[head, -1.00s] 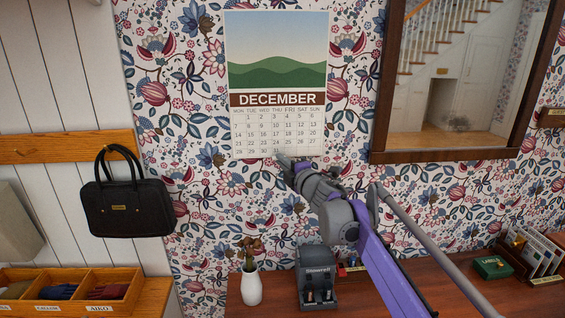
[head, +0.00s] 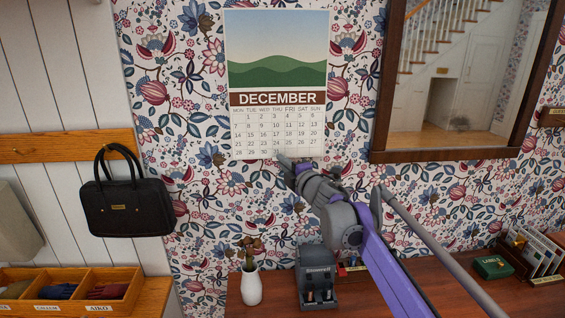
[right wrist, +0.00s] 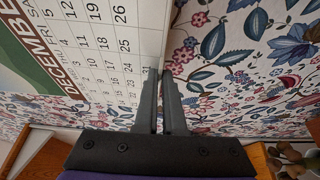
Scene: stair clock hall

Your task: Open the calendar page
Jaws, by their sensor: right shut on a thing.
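The calendar (head: 277,50) hangs on the wallpapered wall, with a green hill picture above a DECEMBER page (head: 262,132) of dates. The page's lower edge also shows in the right wrist view (right wrist: 113,42), turned on its side. My right gripper (head: 284,158) is at the bottom edge of the page, near its middle. In the right wrist view its two dark fingers (right wrist: 161,78) are close together with the page's edge between them, shut on it. The page hangs flat against the wall. My left gripper is not in view.
A brown-framed opening or mirror (head: 378,100) is right of the calendar. Below are a wooden shelf (head: 405,270), a white vase (head: 251,284), a dark grey stand (head: 314,262) and a green box (head: 492,266). A black handbag (head: 128,208) hangs at left.

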